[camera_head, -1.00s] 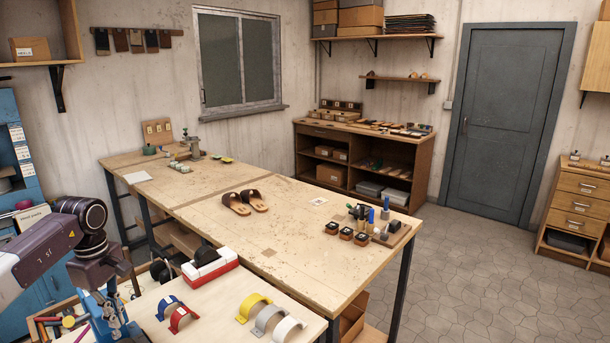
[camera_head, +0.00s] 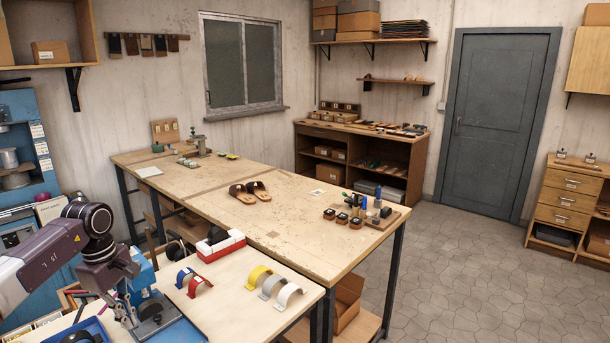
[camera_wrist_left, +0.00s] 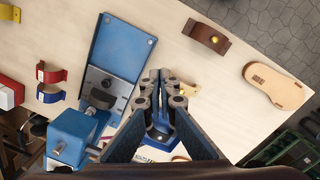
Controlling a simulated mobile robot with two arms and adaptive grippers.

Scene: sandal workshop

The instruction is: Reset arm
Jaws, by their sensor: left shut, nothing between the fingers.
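My left arm (camera_head: 45,252) comes in from the left in the head view, over the near worktop (camera_head: 232,296). My left gripper (camera_wrist_left: 163,82) points down at the worktop in the left wrist view. Its fingers are together with nothing between them. In the wrist view it is over or beside a blue press-like tool (camera_wrist_left: 121,47) with a flat blue plate; the exact gap is unclear. In the head view that tool (camera_head: 165,322) is partly hidden by my wrist. My right gripper is in neither view.
Blue and red straps (camera_head: 201,285) and yellow, grey and white straps (camera_head: 259,275) lie on the near worktop. A red-and-white holder (camera_head: 221,247) stands behind them. The wrist view shows a brown strap (camera_wrist_left: 206,36) and a beige sole (camera_wrist_left: 274,88). Brown sandals (camera_head: 248,192) lie on the long table.

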